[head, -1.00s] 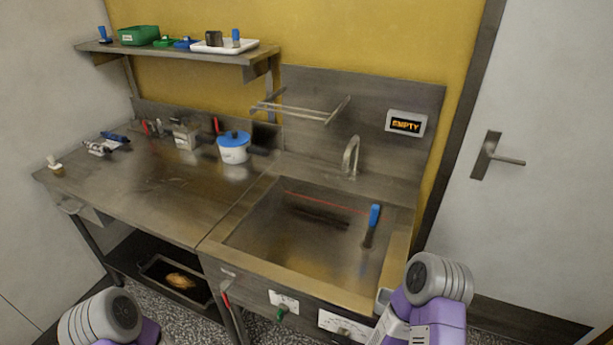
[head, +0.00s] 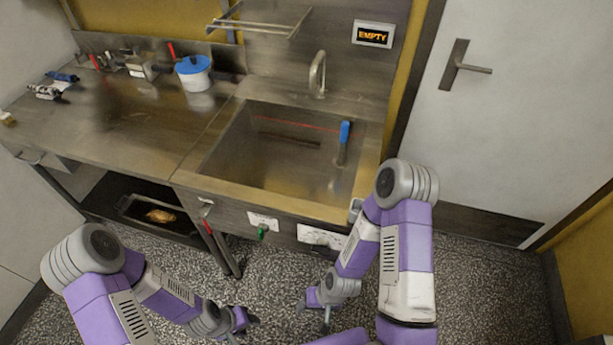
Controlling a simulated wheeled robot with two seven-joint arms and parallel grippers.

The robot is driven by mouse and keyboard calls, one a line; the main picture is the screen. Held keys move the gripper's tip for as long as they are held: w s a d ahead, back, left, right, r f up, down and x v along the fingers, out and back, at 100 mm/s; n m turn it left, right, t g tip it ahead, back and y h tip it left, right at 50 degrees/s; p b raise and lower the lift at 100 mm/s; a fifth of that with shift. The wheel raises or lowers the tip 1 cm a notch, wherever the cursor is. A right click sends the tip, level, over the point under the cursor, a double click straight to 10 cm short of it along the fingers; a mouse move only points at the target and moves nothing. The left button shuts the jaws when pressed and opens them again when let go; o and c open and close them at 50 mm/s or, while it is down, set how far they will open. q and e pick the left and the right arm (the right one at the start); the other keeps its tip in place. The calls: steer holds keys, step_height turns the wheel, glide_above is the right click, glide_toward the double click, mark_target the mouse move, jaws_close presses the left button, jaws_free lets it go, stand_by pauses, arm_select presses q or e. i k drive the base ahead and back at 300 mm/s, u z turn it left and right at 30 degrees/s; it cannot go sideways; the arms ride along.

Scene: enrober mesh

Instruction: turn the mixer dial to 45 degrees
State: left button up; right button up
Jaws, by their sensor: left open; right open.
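The sink's front panel carries a white plate (head: 310,234) with a dark dial-like mark, partly hidden behind my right arm. I take this as the mixer dial, but its pointer and angle are too small to read. To its left a smaller white plate (head: 256,218) bears a green handle (head: 262,232). My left gripper (head: 246,328) is open and empty, low in front of the unit, below the green handle. My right gripper (head: 313,314) is open, below the dial plate and apart from it.
A display (head: 372,34) reads EMPTY. A red handle (head: 208,226) hangs left of the plates. The speckled floor below is open.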

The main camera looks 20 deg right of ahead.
mark_target(320, 248)
steer(key=u, duration=0.85)
steer(key=k, duration=0.35)
steer(key=z, duration=0.7)
